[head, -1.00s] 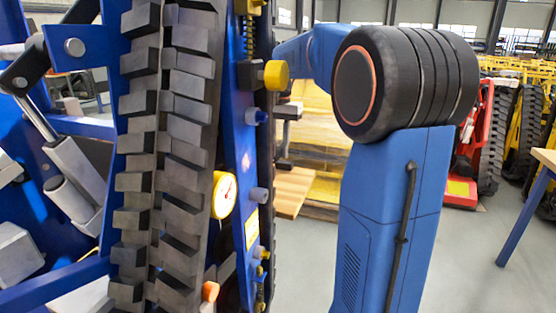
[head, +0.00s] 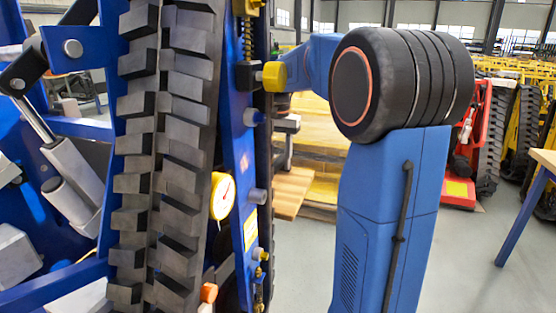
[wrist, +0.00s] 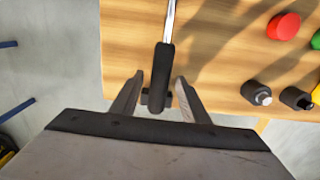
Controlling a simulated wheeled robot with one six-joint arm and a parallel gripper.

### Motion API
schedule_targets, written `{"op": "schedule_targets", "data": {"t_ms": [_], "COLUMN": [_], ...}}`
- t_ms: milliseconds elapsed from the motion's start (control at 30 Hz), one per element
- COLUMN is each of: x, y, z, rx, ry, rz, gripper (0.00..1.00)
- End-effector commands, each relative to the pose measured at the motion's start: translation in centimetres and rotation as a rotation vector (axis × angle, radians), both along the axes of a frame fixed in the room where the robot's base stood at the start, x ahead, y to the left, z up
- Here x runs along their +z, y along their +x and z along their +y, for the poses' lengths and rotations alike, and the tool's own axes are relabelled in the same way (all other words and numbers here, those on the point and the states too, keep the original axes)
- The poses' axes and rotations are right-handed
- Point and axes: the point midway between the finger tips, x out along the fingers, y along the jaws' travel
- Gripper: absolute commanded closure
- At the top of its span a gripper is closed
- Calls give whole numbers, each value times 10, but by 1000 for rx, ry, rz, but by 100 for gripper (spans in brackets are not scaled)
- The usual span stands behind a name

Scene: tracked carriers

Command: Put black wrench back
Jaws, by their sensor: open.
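In the wrist view, a tool with a black handle and a silver shaft (wrist: 161,62) lies on the wooden tabletop (wrist: 215,75). Its handle reaches the table's near edge. It may be the black wrench; its far end is cut off by the frame. My gripper (wrist: 160,77) is open, with one finger on each side of the handle's lower end. Gaps show between the fingers and the handle. A small dark piece shows beside the handle's end; I cannot tell what it is. In the head view my gripper is hidden behind the tracked carrier.
A red knob (wrist: 283,26), a green one (wrist: 316,40) and two black cylinders with metal tips (wrist: 296,98) are on the table to the right. Grey floor (wrist: 50,70) is left of it. In the head view, a blue tracked carrier (head: 232,150) stands close on the left.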

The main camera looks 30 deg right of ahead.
Motion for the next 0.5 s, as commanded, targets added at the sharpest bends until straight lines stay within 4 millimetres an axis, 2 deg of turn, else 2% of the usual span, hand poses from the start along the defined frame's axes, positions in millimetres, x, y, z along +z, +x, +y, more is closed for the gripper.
{"op": "schedule_targets", "data": {"t_ms": [233, 500], "x": [22, 74], "y": [1, 1], "z": [-1, -1], "rx": [0, 0], "ry": [-1, -1], "rz": [-3, -3], "gripper": [59, 59]}}
